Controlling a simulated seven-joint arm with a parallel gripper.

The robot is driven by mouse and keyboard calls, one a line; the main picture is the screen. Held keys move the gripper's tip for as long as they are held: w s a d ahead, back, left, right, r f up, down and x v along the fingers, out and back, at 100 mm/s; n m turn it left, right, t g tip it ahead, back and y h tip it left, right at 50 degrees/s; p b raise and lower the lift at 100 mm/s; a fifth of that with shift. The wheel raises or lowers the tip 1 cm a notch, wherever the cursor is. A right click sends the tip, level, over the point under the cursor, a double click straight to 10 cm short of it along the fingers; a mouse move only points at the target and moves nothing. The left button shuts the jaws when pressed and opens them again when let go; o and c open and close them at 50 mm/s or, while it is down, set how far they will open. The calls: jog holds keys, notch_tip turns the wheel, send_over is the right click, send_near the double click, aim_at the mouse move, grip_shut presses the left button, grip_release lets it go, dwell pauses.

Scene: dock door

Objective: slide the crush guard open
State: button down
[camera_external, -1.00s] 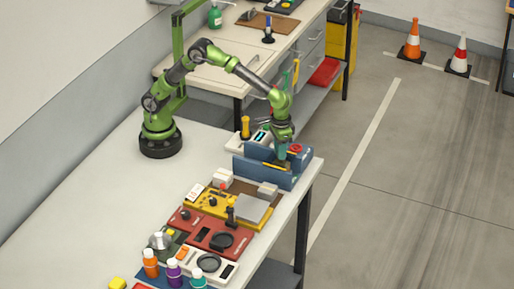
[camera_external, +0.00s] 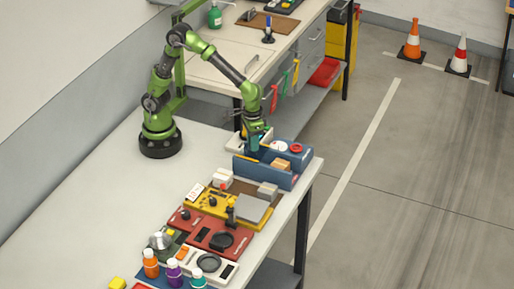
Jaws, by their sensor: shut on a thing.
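The blue dock unit (camera_external: 265,176) stands at the far right end of the bench. A thin yellow strip (camera_external: 243,158), which looks like part of the crush guard, shows at its left end. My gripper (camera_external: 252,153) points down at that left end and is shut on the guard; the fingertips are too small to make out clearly. A tan block (camera_external: 281,165) shows uncovered in the right part of the unit. A red ring-shaped knob (camera_external: 296,148) and a white round dial (camera_external: 279,146) sit on its back part.
A yellow panel (camera_external: 205,207), a red panel (camera_external: 205,233) and several bottles stand nearer along the bench. A white device (camera_external: 240,143) sits close behind the dock unit. The bench's left side is clear.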

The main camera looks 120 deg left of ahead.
aim_at(246, 148)
jog(key=shift+s, duration=0.25)
jog(key=c, duration=0.9)
grip_release()
jog(key=shift+c, duration=0.2)
jog(key=shift+w+r, duration=0.1)
notch_tip(246, 148, up, 17)
jog(key=s+a+f+m+t+y, duration=0.1)
jog(key=s+f+m+t+y, duration=0.1)
jog(key=s+m+t, duration=0.5)
jog(key=s+f+m, duration=0.1)
jog(key=s+m, duration=0.5)
jog(key=s, duration=0.1)
